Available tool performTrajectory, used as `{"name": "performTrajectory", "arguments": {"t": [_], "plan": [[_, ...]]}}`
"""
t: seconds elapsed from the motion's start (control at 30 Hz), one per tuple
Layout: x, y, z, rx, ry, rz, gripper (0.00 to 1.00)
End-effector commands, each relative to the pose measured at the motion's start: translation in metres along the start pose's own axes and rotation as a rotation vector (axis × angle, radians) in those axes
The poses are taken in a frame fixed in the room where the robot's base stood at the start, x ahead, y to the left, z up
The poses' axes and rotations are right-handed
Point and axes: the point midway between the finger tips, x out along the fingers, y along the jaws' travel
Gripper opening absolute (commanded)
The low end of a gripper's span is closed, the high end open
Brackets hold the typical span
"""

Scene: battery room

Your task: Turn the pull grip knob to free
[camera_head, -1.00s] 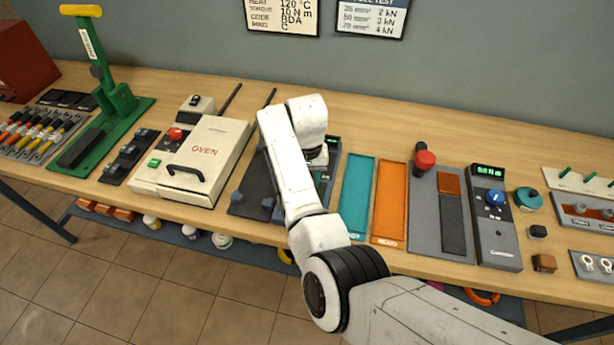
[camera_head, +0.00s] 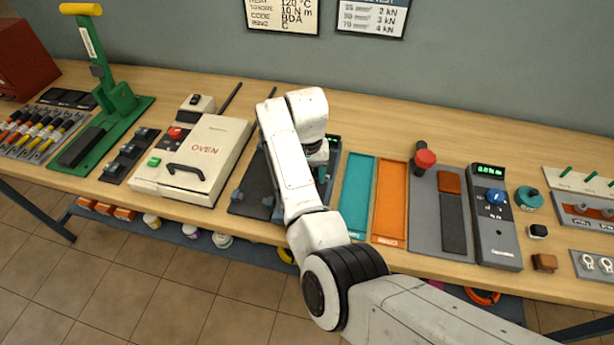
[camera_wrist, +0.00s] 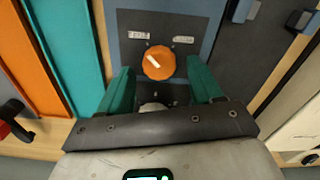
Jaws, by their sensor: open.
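An orange round knob (camera_wrist: 158,63) with a white pointer mark sits on a dark panel with a blue-grey border (camera_wrist: 124,60) in the wrist view. The mark slants toward the upper left. A small pale label (camera_wrist: 138,35) is left of the knob and another (camera_wrist: 183,39) is to its right; I cannot read them. My gripper (camera_wrist: 160,80) has two teal fingers spread apart, one to each side of the knob and a little below it in the picture. Nothing shows between them in contact with the knob. In the head view my arm hides the knob and the fingers.
An oven (camera_head: 205,150) stands left of my arm. A teal tray (camera_head: 355,195) and an orange tray (camera_head: 390,200) lie to its right, then a plate with a red knob (camera_head: 425,159) and a meter with a blue knob (camera_head: 494,197). The wall is behind the bench.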

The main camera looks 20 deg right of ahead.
Motion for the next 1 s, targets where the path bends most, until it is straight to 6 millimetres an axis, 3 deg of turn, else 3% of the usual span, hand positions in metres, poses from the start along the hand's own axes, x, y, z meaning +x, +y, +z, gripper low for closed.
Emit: {"name": "performTrajectory", "arguments": {"t": [0.3,0.5,1.0], "plan": [[-0.06,-0.001,-0.001,-0.001,0.005,-0.002,0.65],[-0.087,-0.001,-0.001,0.0,0.003,-0.002,0.65],[-0.096,0.0,0.0,-0.001,0.001,0.0,0.65]]}}
